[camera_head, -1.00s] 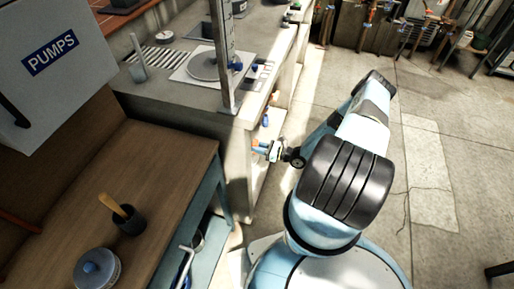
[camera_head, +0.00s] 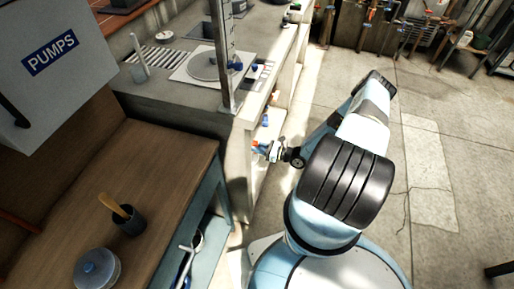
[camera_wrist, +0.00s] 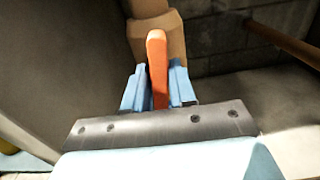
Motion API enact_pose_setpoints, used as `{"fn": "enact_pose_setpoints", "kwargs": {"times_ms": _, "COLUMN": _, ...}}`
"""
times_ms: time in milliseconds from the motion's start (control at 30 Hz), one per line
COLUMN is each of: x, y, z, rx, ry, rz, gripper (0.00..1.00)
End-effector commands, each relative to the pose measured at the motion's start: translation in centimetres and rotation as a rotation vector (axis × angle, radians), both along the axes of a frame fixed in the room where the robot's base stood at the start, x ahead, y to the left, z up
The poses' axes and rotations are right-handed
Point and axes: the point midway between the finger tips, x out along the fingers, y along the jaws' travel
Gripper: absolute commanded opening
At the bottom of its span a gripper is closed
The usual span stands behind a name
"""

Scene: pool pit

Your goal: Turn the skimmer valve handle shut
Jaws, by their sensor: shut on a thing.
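The orange valve handle (camera_wrist: 157,68) stands upright in the middle of the wrist view. It lies between the two blue fingers of my gripper (camera_wrist: 158,88), which is shut on it. The tan valve body (camera_wrist: 158,35) is right behind the handle, partly covered by it. In the head view my gripper (camera_head: 264,148) is small and reaches into the recess under the counter. The handle is too small and covered there to read its angle.
The concrete counter edge (camera_head: 240,125) is just left of my gripper. A wooden bench (camera_head: 160,165) with a cup and a lidded pot is at the left. The floor at the right is open.

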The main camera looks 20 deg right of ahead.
Motion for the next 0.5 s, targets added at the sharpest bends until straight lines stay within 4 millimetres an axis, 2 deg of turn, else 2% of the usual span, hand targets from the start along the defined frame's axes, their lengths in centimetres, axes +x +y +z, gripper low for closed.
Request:
{"fn": "enact_pose_setpoints", "kwargs": {"times_ms": 167, "x": -0.12, "y": -0.07, "z": -0.07, "rx": -0.001, "ry": 0.002, "rz": 0.0, "gripper": 0.0}}
{"fn": "enact_pose_setpoints", "kwargs": {"times_ms": 200, "x": -0.12, "y": -0.07, "z": -0.07, "rx": -0.001, "ry": 0.002, "rz": 0.0, "gripper": 0.27}}
{"fn": "enact_pose_setpoints", "kwargs": {"times_ms": 500, "x": -0.06, "y": -0.05, "z": -0.04, "rx": -0.001, "ry": 0.001, "rz": 0.0, "gripper": 0.56}}
